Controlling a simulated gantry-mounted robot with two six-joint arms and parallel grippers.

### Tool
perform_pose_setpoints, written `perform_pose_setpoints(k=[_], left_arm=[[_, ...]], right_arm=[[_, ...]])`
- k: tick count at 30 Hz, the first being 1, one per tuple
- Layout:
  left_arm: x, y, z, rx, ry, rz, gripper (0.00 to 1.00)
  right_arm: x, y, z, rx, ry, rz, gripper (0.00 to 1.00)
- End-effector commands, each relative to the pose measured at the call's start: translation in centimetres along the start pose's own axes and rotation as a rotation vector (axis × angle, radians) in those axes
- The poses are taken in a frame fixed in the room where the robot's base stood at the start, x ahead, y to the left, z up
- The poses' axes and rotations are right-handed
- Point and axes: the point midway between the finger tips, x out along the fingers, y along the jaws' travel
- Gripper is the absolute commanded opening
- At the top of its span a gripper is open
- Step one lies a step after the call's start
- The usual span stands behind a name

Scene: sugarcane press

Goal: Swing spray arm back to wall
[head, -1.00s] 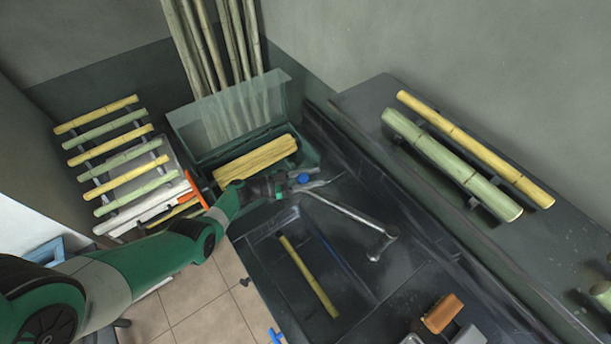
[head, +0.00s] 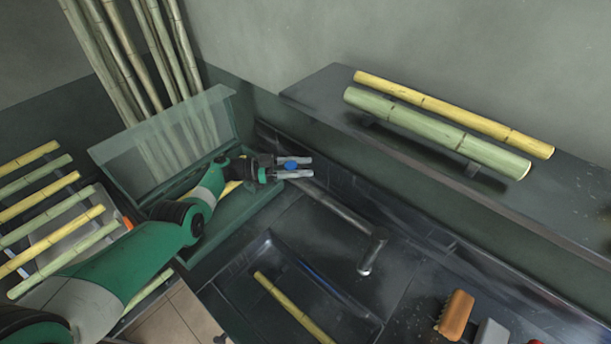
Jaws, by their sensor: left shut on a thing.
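The spray arm (head: 335,207) is a grey metal tube over the dark sink counter. Its free end with a downturned nozzle (head: 372,253) points to the lower right. Its other end runs up to the fingers of my left gripper (head: 296,167), near the back of the counter. My left gripper is shut on the spray arm near that end, with a blue knob (head: 291,165) showing at the fingers. The fingers partly hide the grip. My right gripper is not in view.
A dark sink basin with a yellow cane piece (head: 292,306) lies below the arm. A raised ledge (head: 310,92) with cane pieces runs along the wall. A green open bin (head: 235,222) stands left. An orange-brown brush (head: 455,315) is at the lower right.

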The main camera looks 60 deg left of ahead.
Motion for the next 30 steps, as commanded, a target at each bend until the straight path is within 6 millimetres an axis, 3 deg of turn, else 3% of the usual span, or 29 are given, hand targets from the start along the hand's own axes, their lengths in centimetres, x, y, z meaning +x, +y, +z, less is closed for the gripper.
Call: perform_pose_setpoints(k=[9, 10, 15, 25, 30], left_arm=[[0.1, -0.1, 0.2, 0.0, -0.008, -0.006, 0.0], [0.1, -0.1, 0.2, 0.0, -0.008, -0.006, 0.48], [0.1, -0.1, 0.2, 0.0, -0.006, -0.005, 0.75], [-0.3, -0.1, 0.1, 0.0, -0.004, -0.005, 0.75], [-3.0, -0.2, 0.0, -0.001, -0.004, -0.009, 0.75]], right_arm=[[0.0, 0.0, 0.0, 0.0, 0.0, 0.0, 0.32], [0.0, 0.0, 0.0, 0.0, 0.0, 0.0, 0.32], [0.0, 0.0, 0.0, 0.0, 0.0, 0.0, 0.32], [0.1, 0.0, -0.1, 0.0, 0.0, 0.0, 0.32], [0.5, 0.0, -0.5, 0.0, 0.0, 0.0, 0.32]])
